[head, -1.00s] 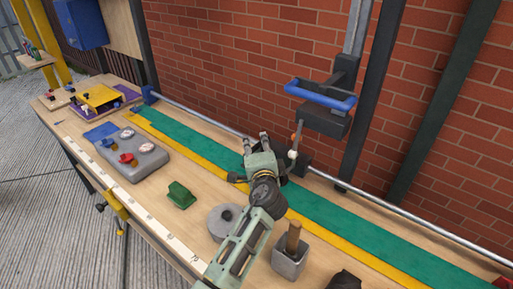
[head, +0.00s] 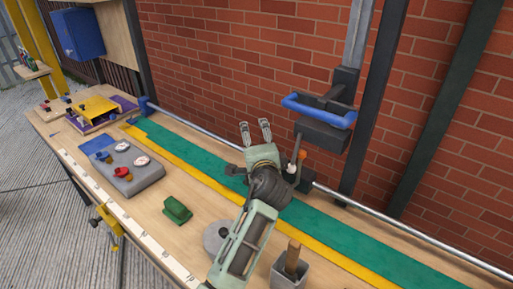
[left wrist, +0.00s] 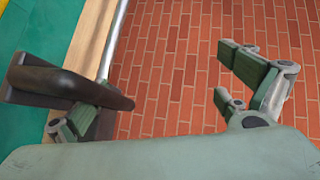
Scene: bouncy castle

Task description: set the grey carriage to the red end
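The dark grey carriage (head: 305,181) sits on the long metal rail (head: 400,222) behind the green strip. A thin lever with a pale knob (head: 291,168) stands at its front. The rail's left end has a blue block (head: 146,105); no red end shows in the head view now. My left gripper (head: 256,131) is open and empty, fingers pointing up toward the wall, just left of the carriage and apart from it. In the left wrist view, its fingers (left wrist: 150,105) are spread against brick; a dark piece I cannot identify covers part of the left finger. My right gripper is out of view.
A blue-handled bracket (head: 320,112) on an upright post overhangs the carriage. The bench holds a green block (head: 176,209), a grey panel with knobs (head: 128,169), a round grey weight (head: 216,236) and a mallet (head: 290,265). The green strip (head: 350,232) is clear right of my arm.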

